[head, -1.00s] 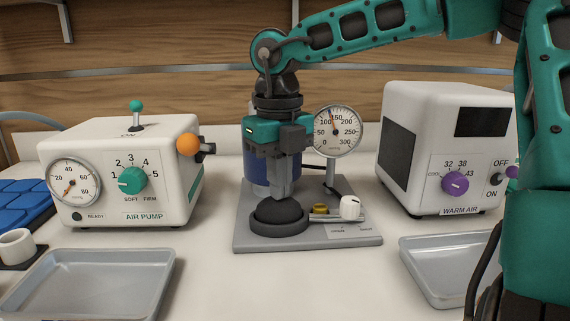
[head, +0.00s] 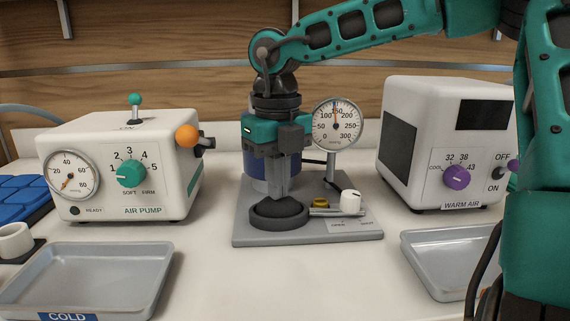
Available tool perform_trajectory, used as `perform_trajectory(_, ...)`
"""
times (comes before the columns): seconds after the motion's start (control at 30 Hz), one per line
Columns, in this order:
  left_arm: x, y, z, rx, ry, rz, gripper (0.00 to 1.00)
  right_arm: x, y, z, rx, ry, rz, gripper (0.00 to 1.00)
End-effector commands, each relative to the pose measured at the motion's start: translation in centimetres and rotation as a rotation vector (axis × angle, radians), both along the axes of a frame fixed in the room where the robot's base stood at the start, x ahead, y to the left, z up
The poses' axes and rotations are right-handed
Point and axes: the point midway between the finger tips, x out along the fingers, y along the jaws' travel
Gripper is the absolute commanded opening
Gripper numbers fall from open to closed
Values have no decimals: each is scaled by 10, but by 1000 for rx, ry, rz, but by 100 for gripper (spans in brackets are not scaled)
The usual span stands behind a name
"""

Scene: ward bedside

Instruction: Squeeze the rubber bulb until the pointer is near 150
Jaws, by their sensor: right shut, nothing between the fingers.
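The black rubber bulb (head: 281,209) sits in a dark round cup on a grey base plate (head: 255,239). My right gripper (head: 278,196) points straight down, shut and empty, with its fingertips against the top of the bulb. The bulb's top looks pressed down. The round pressure gauge (head: 346,133) stands on a post behind the base plate, marked from 0 to 300 mmHg. Its orange-red pointer (head: 335,112) points almost straight up, close to the 150 mark. My left gripper is not in view.
The air pump (head: 95,190) is left, the warm air box (head: 410,179) right. Grey trays (head: 155,262) lie in front.

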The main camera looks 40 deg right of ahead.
Motion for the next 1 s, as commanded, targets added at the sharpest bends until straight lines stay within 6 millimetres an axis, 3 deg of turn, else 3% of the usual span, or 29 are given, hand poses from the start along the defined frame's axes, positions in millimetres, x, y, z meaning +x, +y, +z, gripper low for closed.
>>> perform_trajectory(0.17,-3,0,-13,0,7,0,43,-2,0,-15,4,10,-3,0)
perform_trajectory(0.63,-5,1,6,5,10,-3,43,-3,-3,8,3,14,-6,0)
perform_trajectory(1.0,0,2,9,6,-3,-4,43,-2,-3,10,2,8,-3,0)
